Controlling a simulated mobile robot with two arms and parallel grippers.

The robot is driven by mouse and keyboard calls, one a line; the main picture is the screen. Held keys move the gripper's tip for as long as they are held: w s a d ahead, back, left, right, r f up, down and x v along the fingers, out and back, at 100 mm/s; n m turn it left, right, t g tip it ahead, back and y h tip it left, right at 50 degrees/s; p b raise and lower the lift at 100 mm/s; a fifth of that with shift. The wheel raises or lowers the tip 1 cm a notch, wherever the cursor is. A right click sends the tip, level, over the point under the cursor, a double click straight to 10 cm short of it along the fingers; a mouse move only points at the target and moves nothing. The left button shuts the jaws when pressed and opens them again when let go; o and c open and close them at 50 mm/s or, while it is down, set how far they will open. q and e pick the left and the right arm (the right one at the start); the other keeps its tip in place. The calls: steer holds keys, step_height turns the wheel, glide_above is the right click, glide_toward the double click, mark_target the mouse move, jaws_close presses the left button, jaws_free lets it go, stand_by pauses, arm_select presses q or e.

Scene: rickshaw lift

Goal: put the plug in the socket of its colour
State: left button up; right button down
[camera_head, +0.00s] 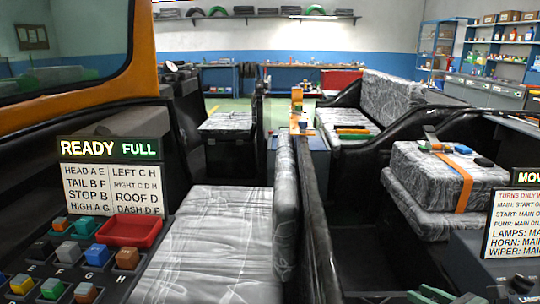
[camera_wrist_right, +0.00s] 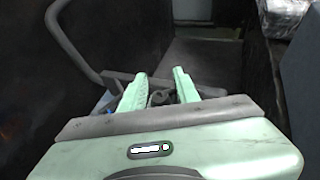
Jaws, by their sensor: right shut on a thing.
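My right gripper (camera_wrist_right: 160,74) shows in the right wrist view, its two pale green fingers shut on a small dark grey thing (camera_wrist_right: 158,98). The fingers hide much of it, so I cannot tell whether it is a plug. In the head view only a bit of the right gripper (camera_head: 432,295) shows at the bottom edge. Coloured blocks, perhaps plugs or sockets, sit in the lettered panel at the lower left: a blue one (camera_head: 96,254), a brown one (camera_head: 127,258) and several others. My left gripper is not in view.
A red tray (camera_head: 130,232) sits on the panel below a lit READY FULL sign (camera_head: 108,149). A grey patterned seat (camera_head: 215,240) lies beside it. A dark rail (camera_head: 318,215) runs down the middle. Another seat with an orange strap (camera_head: 467,185) stands at right, near a MOVE board (camera_head: 513,222).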

steer(key=s+a+r+n+g+y, duration=0.35)
steer(key=s+a+r, duration=0.3)
steer(key=a, duration=0.45)
steer(key=s+a+r+n+g+y, duration=0.2)
steer(key=s+a+r+n+y, duration=0.15)
steer(key=s+a+r, duration=0.55)
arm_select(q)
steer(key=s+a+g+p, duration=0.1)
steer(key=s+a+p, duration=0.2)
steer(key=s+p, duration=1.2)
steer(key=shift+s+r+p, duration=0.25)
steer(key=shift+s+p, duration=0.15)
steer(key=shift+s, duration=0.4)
arm_select(e)
steer(key=w+a+r, duration=0.1)
steer(key=w+r, duration=0.2)
steer(key=r, duration=0.5)
steer(key=shift+a+t+h, duration=0.3)
steer(key=shift+a+t, duration=0.05)
steer(key=shift+w+r, duration=0.15)
